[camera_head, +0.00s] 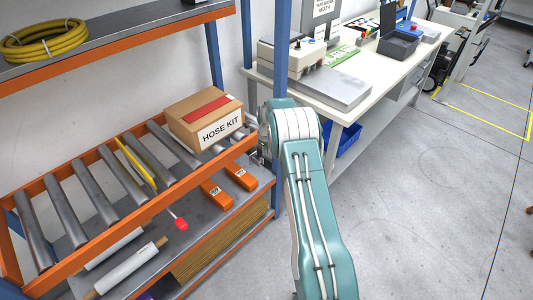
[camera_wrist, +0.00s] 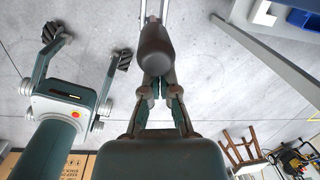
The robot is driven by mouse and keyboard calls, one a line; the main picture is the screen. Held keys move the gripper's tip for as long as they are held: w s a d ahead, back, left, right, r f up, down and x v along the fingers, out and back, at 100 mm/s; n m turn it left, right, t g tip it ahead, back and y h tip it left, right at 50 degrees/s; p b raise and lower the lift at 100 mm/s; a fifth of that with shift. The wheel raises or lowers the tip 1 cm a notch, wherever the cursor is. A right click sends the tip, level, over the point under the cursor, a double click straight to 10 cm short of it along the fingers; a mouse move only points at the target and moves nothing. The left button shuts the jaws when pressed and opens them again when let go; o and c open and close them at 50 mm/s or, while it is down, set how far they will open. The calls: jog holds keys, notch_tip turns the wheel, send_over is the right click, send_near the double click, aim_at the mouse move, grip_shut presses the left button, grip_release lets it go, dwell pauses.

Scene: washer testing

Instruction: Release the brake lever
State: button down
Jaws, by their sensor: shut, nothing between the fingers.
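The brake lever shows in the head view as a thin rod with a red knob (camera_head: 181,224), sticking out below the front orange rail of the roller conveyor (camera_head: 150,210). A yellow bar (camera_head: 136,164) lies between the rollers above it; I cannot tell if it joins the lever. My teal arm is folded to the right of the conveyor and hides most of the gripper in the head view. In the wrist view my gripper (camera_wrist: 160,91) is shut and empty above the grey floor, apart from the lever. The lever does not show in the wrist view.
A cardboard hose kit box (camera_head: 205,120) sits on the rollers' right end. Two orange blocks (camera_head: 216,195) and a white roll (camera_head: 130,268) lie below. A yellow hose (camera_head: 45,40) is on the upper shelf.

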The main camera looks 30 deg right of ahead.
jog(key=shift+w+a+r, duration=0.1)
jog(key=shift+w+r, duration=0.05)
jog(key=shift+w, duration=0.15)
jog(key=shift+w+r, duration=0.1)
jog(key=shift+w, duration=0.15)
jog(key=shift+s, duration=0.1)
